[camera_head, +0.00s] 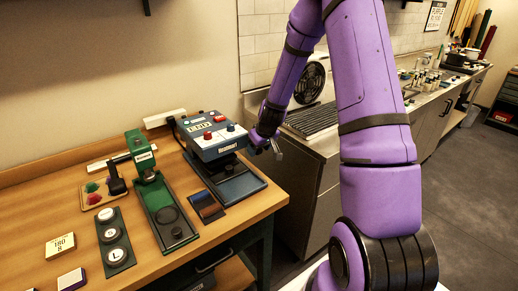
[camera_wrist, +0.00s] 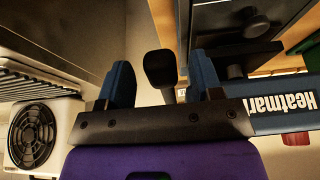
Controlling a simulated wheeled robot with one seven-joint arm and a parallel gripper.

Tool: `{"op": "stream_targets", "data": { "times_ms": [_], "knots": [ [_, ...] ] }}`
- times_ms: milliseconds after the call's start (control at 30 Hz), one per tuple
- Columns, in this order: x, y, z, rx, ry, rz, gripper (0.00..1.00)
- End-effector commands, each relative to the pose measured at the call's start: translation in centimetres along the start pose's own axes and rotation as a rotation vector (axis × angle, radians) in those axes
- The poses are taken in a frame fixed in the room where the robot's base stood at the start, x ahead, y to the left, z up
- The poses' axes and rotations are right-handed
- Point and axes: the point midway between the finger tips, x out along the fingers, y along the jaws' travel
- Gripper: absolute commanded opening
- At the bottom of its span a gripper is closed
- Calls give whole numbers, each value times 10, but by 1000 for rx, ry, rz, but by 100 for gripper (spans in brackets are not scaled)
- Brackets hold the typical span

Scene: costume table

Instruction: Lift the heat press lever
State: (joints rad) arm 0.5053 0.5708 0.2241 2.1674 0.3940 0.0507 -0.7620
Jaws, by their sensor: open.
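The heat press (camera_head: 213,137) is a blue machine on a dark base on the wooden table, with red and blue knobs on top. In the wrist view its blue side with the "Heatmark" label (camera_wrist: 285,108) shows at right. A black rounded lever grip (camera_wrist: 160,68) shows in the wrist view between my two blue fingers. My gripper (camera_head: 264,144) is at the right side of the press; it also shows in the wrist view (camera_wrist: 161,84). It is open, with visible gaps on both sides of the grip. The lever's link to the press is mostly hidden.
A green press (camera_head: 158,205) stands left of the heat press, with a dark tray of round pieces (camera_head: 110,240) beside it. A dark patterned swatch (camera_head: 207,207) lies in front. A metal counter (camera_head: 310,150) with a fan stands close at the right.

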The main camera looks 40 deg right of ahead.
Motion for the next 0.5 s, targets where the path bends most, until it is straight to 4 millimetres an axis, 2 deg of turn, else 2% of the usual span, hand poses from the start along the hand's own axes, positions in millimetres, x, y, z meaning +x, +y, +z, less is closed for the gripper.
{"op": "stream_targets", "data": {
  "times_ms": [300,333,500],
  "knots": [
    [3,0,0,0,0,0,60],
    [3,0,0,0,0,0,57],
    [2,0,0,0,0,0,18]
  ]
}}
